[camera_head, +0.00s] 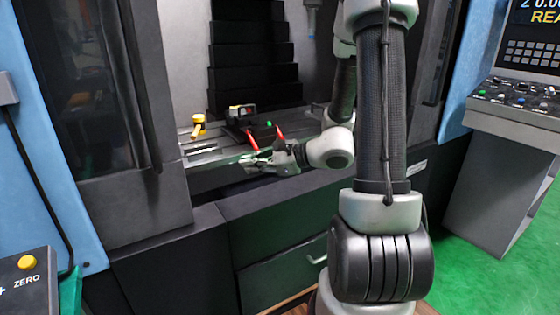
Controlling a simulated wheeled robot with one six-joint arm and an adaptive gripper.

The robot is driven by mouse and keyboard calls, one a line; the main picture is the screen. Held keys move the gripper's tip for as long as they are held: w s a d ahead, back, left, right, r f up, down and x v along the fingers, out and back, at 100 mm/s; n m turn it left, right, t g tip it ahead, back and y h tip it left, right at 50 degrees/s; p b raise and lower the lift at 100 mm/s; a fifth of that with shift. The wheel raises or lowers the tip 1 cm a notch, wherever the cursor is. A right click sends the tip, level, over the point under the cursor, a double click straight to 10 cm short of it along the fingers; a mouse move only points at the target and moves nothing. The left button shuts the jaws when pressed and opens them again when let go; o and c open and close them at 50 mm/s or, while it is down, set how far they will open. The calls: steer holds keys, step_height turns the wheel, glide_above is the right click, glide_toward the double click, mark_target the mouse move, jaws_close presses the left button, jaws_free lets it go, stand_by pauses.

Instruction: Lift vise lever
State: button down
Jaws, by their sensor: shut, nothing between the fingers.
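A small dark vise (240,112) stands on the machine bed inside the open enclosure. A thin red part (252,139), which looks like a lever, slants up and left in front of the vise. A second red part (279,133) sticks up just right of it, by the gripper; I cannot tell which of the two is the vise lever. My gripper (248,165) is shut, low in front of the vise and just below the red parts. Its fingertips are small and partly lost against the dark bed, and I cannot tell whether they touch either red part.
A yellow-topped fitting (198,124) stands on the bed left of the vise. Dark machine doors (95,100) flank the opening. A stepped black cover (253,60) rises behind the vise. A control panel (517,95) stands at the right. Green floor (480,270) is clear there.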

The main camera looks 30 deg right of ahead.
steer(key=w+d+f+m+t+h, duration=0.1)
steer(key=w+d+f+m+h, duration=0.1)
steer(key=d, duration=0.4)
steer(key=w+d+f+m+t+h, duration=0.2)
steer(key=w+d+f+m+h, duration=0.1)
steer(key=d+f+m, duration=0.3)
steer(key=w+d+f+m+t+h, duration=0.1)
steer(key=w+d+f+m+h, duration=0.1)
steer(key=d+f+m+h, duration=0.2)
steer(key=d+m, duration=0.1)
steer(key=d, duration=0.2)
steer(key=shift+w, duration=0.35)
steer(key=shift+w+f, duration=0.1)
steer(key=x, duration=1)
steer(key=shift+w+d, duration=0.15)
steer(key=shift+d, duration=0.05)
steer(key=shift+s+r, duration=0.15)
steer(key=shift+r, duration=0.95)
steer(key=shift+s+r, duration=0.15)
steer(key=shift+r, duration=1)
steer(key=shift+d+r, duration=0.1)
